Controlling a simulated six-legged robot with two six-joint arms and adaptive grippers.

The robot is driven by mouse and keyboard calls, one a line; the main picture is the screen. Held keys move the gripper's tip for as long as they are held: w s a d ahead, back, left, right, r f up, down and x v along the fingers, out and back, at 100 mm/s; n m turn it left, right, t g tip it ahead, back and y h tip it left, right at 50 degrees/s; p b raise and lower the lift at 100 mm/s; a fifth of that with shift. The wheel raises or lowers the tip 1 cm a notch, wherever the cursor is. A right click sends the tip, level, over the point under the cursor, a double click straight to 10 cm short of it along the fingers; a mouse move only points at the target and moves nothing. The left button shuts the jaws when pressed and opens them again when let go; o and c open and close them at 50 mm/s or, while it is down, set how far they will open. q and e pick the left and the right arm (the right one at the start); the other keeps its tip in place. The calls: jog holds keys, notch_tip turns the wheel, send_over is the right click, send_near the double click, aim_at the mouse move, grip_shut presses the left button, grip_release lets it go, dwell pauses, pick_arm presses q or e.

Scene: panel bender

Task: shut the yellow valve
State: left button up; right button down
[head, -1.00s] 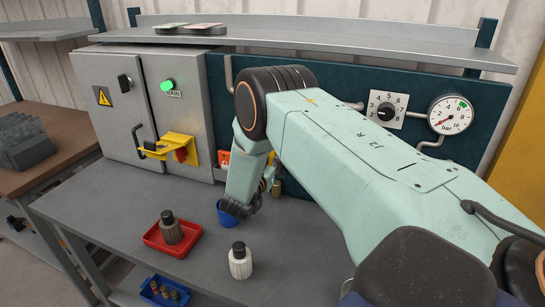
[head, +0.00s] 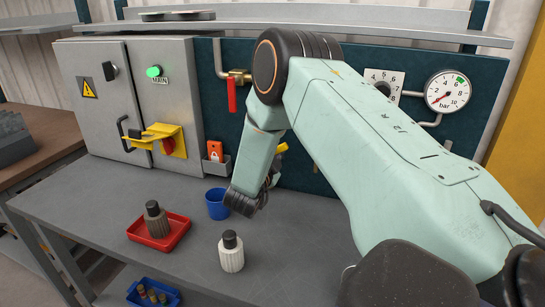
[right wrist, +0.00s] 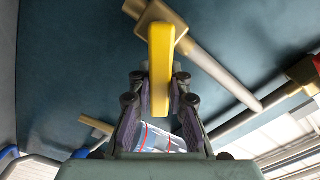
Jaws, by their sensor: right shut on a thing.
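The yellow valve's handle (right wrist: 160,62) hangs in front of the dark blue panel in the right wrist view. My right gripper (right wrist: 161,95) is shut on it, with one finger on each side. In the head view only a small yellow piece of the handle (head: 281,148) shows beside my right arm, which hides most of the valve. My right gripper (head: 270,182) is also mostly hidden there behind my forearm. My left gripper is not in view.
A red-handled valve (head: 232,95) is left of my arm. A pressure gauge (head: 449,91) sits at right. A blue cup (head: 216,208), a red tray (head: 135,232) and a pale bottle (head: 231,258) stand on the bench (head: 90,205). A grey cabinet (head: 95,120) stands at left.

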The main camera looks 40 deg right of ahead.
jog(key=shift+s+d+f+m+b, duration=0.15)
jog(key=shift+f+m+b, duration=0.45)
jog(key=shift+m+b, duration=0.7)
jog(key=shift+s+f+m+b, duration=0.3)
jog(key=shift+f+m+b, duration=0.25)
jog(key=shift+m+b, duration=0.75)
jog(key=shift+s+d+f+m+b, duration=0.15)
jog(key=shift+f+m+b, duration=0.45)
jog(key=shift+m+b, duration=0.65)
jog(key=shift+a+n+b, duration=0.1)
jog(key=shift+n+b, duration=0.15)
jog(key=shift+b, duration=0.05)
jog(key=c, duration=1.7)
grip_release()
jog(key=shift+o, duration=1.4)
jog(key=shift+s+a+r, duration=0.15)
jog(key=shift+s+r, duration=0.1)
jog(key=shift+s, duration=0.05)
jog(key=shift+o, duration=1)
jog(key=shift+r, duration=0.1)
jog(key=v, duration=1.1)
jog(key=shift+a, duration=0.35)
